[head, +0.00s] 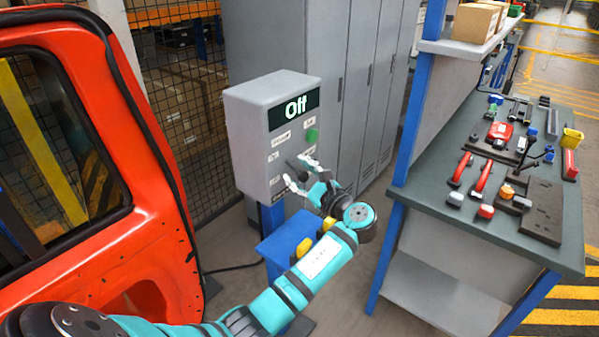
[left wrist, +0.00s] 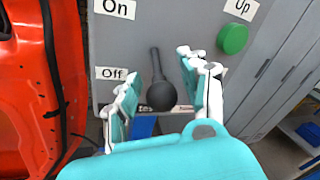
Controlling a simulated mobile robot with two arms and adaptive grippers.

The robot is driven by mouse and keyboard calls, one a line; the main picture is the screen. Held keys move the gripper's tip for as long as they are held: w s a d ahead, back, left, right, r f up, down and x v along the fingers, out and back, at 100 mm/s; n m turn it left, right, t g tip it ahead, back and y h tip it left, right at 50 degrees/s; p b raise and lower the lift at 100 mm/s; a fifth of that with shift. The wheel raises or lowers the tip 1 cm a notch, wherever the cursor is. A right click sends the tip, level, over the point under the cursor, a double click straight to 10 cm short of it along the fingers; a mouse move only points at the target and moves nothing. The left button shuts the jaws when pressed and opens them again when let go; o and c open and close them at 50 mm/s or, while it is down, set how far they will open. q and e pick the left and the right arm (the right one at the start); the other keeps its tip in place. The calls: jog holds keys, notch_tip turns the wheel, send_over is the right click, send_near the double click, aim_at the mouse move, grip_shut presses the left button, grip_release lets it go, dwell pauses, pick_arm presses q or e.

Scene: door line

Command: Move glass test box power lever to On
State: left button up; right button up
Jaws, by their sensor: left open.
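The grey glass test box (head: 250,150) stands on a blue post, and its display (head: 294,109) reads "Off". In the left wrist view, its black power lever (left wrist: 157,64) points down, with the round knob (left wrist: 161,96) near the height of the "Off" label (left wrist: 116,73). The "On" label (left wrist: 115,9) is above. My left gripper (head: 298,172) is open at the front of the box. In the left wrist view its fingers (left wrist: 158,66) stand on either side of the lever, with visible gaps. My right gripper is not in view.
A red car door (head: 150,255) stands close on the left. A green button (left wrist: 232,39) marked "Up" is right of the lever. Grey lockers (head: 345,85) are behind the box. A workbench (head: 445,205) with tools is at right.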

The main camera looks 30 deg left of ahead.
pick_arm(q)
jog(key=shift+c, duration=0.4)
grip_shut()
jog(key=shift+r, duration=0.1)
